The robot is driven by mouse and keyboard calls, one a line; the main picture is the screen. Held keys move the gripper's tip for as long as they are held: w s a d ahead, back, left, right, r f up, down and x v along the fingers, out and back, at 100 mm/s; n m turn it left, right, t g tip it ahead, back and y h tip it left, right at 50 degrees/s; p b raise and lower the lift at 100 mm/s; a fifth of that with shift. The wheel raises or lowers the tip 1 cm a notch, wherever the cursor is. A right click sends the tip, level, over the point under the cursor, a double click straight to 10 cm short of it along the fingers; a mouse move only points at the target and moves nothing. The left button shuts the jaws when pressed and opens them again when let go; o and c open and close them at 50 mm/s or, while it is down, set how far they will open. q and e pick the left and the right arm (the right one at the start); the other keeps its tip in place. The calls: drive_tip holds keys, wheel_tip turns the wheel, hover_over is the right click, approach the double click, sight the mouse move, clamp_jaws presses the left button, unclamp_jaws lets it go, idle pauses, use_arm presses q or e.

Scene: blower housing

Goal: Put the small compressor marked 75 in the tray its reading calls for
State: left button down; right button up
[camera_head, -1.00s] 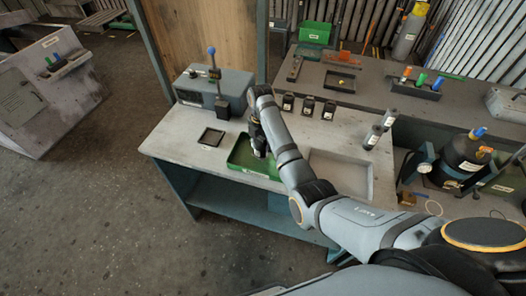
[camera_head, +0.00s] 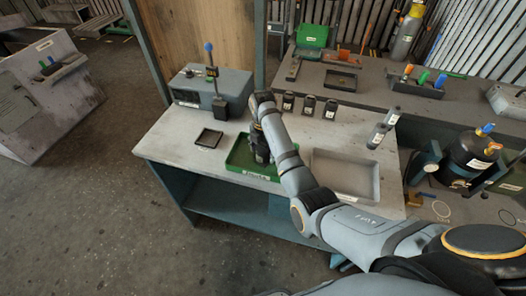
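My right gripper (camera_head: 261,154) points down into the green tray (camera_head: 235,165) on the near bench, with its fingers at the tray floor. The fingers are dark and small, so I cannot tell whether they are open or shut, or whether a dark part is between them. Three small black units with white labels, which look like small compressors (camera_head: 308,105), stand in a row behind my arm. Their numbers are too small to read. A grey tray (camera_head: 378,185) lies to the right of my arm and looks empty. My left gripper is not in view.
A grey tester box (camera_head: 185,88) with a blue-topped post and a black block (camera_head: 221,108) stands at the back left. A small black tray (camera_head: 209,138) lies before it. Two grey cylinders (camera_head: 377,135) stand at the right. A black tank (camera_head: 474,158) is further right.

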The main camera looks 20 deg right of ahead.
drive_tip(key=shift+r, duration=0.35)
wheel_tip(320, 180, up, 6)
drive_tip(key=shift+w+f+b, duration=0.1)
drive_tip(key=shift+f+b, duration=0.05)
drive_tip(key=shift+b, duration=0.4)
wheel_tip(320, 180, up, 6)
drive_tip(key=p, duration=0.5)
